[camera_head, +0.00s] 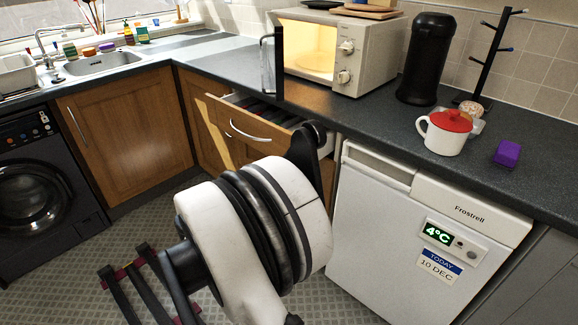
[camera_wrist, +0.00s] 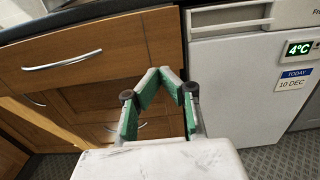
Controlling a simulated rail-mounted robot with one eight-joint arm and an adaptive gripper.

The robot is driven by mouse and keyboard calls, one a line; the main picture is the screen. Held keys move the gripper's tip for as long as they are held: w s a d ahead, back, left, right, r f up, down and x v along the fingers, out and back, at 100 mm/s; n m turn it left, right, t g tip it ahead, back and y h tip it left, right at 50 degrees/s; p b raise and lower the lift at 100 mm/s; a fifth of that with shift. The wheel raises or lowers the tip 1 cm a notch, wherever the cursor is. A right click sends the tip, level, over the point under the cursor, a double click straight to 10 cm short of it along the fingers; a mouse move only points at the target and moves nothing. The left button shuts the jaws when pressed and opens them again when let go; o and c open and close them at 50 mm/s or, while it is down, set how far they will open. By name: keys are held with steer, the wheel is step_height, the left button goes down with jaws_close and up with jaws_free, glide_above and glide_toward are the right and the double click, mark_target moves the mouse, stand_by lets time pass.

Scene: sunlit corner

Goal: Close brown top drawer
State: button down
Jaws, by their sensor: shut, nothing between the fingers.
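The brown top drawer (camera_head: 250,122) stands pulled out below the worktop, left of the white fridge, with dark contents partly visible inside. Its curved silver handle (camera_head: 248,133) is on the wooden front. In the wrist view the drawer front (camera_wrist: 110,75) fills the upper left, with the handle (camera_wrist: 62,62) left of my gripper (camera_wrist: 172,80). My gripper's green-padded fingers are shut and empty, near the right end of the drawer front. I cannot tell whether they touch it. In the head view my white arm hides the gripper and part of the cabinet.
A white fridge (camera_head: 400,240) adjoins the cabinet on the right. Lower drawers (camera_wrist: 125,128) sit beneath the top one. A lit microwave (camera_head: 350,50) with its door open (camera_head: 272,65) and a red-lidded mug (camera_head: 445,133) stand on the worktop.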

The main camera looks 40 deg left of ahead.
steer(key=w+d+b, duration=0.2)
steer(key=w, duration=1.1)
steer(key=shift+w, duration=0.35)
steer(key=shift+w, duration=0.1)
